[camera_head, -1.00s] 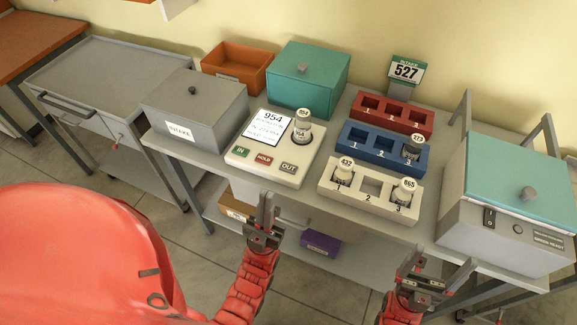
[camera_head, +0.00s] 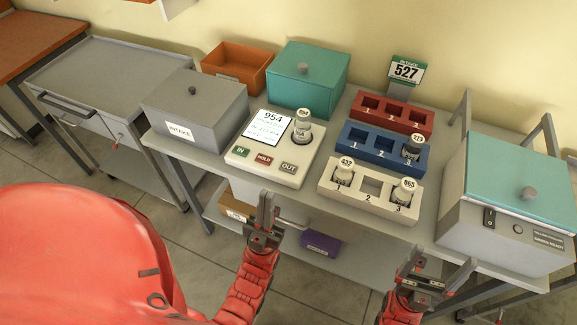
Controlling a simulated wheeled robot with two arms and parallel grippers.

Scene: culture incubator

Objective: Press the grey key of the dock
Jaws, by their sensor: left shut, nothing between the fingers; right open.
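The dock (camera_head: 258,173) is a cream box on the bench with a screen reading 954. A bottle (camera_head: 302,127) with a white cap stands on its round seat. Along its front are a green IN key (camera_head: 241,152), a red HOLD key (camera_head: 264,159) and a grey OUT key (camera_head: 289,167). My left gripper (camera_head: 266,197) is shut and empty, pointing up in front of the dock's front edge, below the grey key in the picture and apart from it. My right gripper (camera_head: 444,262) is open and empty in front of the bench, at the lower right.
Right of the dock are a cream rack (camera_head: 371,208) with two bottles, a blue rack (camera_head: 360,155) with one, and a red rack (camera_head: 391,124) with none. A grey INTAKE box (camera_head: 215,100) stands left; a teal-lidded machine (camera_head: 478,215) stands right.

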